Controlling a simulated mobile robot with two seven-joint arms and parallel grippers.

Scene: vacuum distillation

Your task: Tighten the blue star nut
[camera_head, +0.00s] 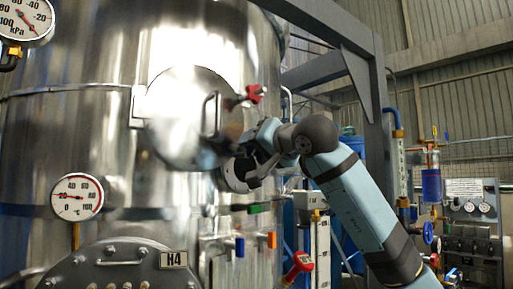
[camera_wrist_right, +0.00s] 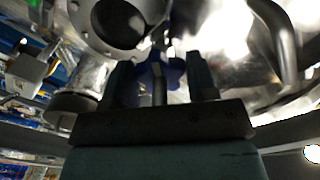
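The blue star nut (camera_wrist_right: 156,76) shows in the right wrist view, with a metal rod (camera_wrist_right: 159,92) in front of its middle. My right gripper (camera_wrist_right: 158,72) has its two dark fingers apart, one on each side of the nut; no firm contact is clear. In the head view my right gripper (camera_head: 258,168) is beside a round metal port (camera_head: 236,176) on the steel vessel (camera_head: 80,135), and the blue nut cannot be made out there. A round steel lid (camera_head: 180,110) with a handle is up and left of the gripper. My left gripper is not in view.
A red star knob (camera_head: 252,94) sits at the lid's right edge. Coloured valve handles, including a green one (camera_head: 259,208) and a red one (camera_head: 300,264), lie below the gripper. A grey frame post (camera_head: 372,95) stands behind my right arm. A curved pipe (camera_wrist_right: 283,45) shows in the wrist view.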

